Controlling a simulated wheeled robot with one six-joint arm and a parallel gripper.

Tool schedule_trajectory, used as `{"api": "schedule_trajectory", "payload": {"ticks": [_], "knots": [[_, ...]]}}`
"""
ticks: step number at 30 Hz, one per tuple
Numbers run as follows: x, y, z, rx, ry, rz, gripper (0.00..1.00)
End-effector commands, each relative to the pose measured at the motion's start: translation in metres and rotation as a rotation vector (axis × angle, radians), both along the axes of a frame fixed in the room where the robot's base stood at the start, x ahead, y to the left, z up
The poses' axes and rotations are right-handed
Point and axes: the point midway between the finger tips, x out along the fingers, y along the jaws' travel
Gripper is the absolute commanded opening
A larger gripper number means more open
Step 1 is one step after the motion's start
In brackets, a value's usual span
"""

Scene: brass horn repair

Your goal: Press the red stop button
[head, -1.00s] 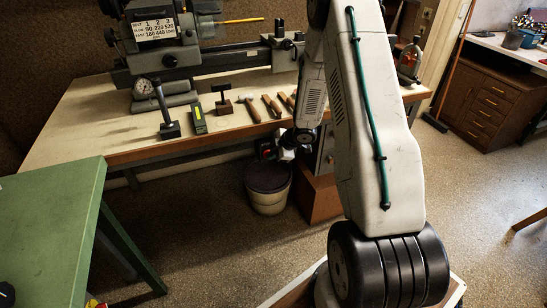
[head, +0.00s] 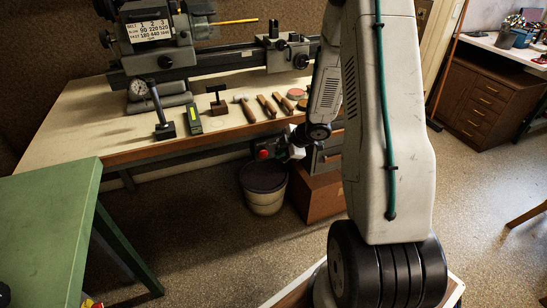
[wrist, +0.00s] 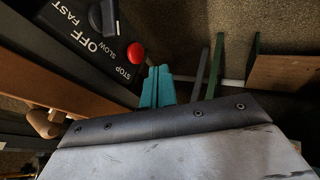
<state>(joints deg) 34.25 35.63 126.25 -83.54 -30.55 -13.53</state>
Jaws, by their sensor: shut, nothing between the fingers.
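The red stop button (wrist: 136,53) is a round red cap on a dark control box (wrist: 75,45) in the wrist view, beside the white word STOP. In the head view the button (head: 263,154) is a small red spot under the front edge of the bench. My gripper (wrist: 159,70) shows teal fingers, closed together and empty. In the wrist view they are just right of and below the button, with a small gap in the picture. In the head view my gripper (head: 284,150) is just right of the button and small; its fingertips are hard to make out.
A black selector knob (wrist: 106,18) sits on the box above the button. The wooden bench (head: 90,125) carries a lathe (head: 165,45) and several hand tools. A bucket (head: 263,200) stands on the floor below, beside a brown cabinet (head: 315,197). A green table (head: 45,215) is at left.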

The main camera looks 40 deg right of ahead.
Motion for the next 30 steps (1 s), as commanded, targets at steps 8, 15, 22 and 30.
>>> {"api": "schedule_trajectory", "payload": {"ticks": [8,15,22,30], "knots": [[-0.018,-0.007,0.024,-0.001,0.001,0.000,0.00],[-0.019,-0.009,0.025,0.001,0.002,-0.002,0.00],[-0.020,-0.009,0.025,0.000,0.002,-0.002,0.00],[-0.023,-0.019,0.020,-0.030,0.034,-0.042,0.00]]}}
